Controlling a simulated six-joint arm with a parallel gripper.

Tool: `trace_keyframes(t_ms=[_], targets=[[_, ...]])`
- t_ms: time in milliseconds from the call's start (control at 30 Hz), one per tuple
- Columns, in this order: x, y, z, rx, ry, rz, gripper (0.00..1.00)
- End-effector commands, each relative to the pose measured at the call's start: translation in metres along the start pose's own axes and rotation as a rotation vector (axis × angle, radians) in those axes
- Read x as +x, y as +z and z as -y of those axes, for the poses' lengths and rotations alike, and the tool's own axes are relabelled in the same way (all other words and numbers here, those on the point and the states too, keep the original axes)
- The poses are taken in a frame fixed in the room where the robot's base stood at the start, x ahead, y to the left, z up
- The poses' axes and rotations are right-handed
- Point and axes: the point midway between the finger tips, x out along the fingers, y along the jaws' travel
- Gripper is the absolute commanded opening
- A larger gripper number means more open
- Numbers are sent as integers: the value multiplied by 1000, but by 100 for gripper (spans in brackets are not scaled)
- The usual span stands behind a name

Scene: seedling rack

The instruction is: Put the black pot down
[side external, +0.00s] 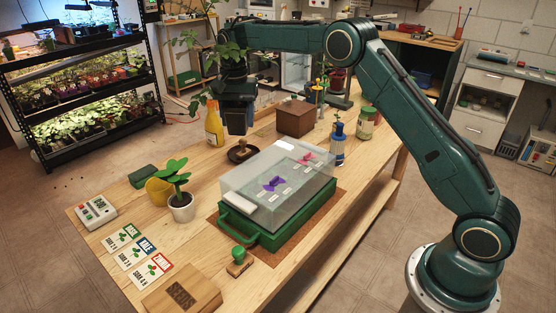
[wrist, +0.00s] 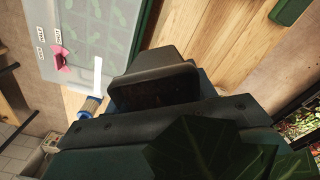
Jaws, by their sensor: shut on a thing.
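The black pot (side external: 238,126) is a small, dark, square-looking pot at the lower end of my gripper (side external: 237,104). In the wrist view the black pot (wrist: 156,88) sits between the dark jaws (wrist: 165,115), which are shut on it. Green leaves (side external: 205,50) stand around my wrist in the side view, and large dark leaves cover the lower right of the wrist view. The pot's far side and underside are hidden.
A yellow bottle (side external: 213,127) stands close left of the saucer. A clear-lidded green propagator (side external: 277,180) lies in front of it, and a brown box (side external: 294,118) behind right. A blue bottle (side external: 338,146) and a jar (side external: 367,122) stand further right.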

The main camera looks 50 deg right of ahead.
Motion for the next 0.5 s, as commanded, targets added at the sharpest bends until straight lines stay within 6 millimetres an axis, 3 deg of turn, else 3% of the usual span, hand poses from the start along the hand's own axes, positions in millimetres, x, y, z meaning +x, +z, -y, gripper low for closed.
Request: trace_keyframes(t_ms=[500], targets=[[1, 56, -42, -379, 0, 0, 29]])
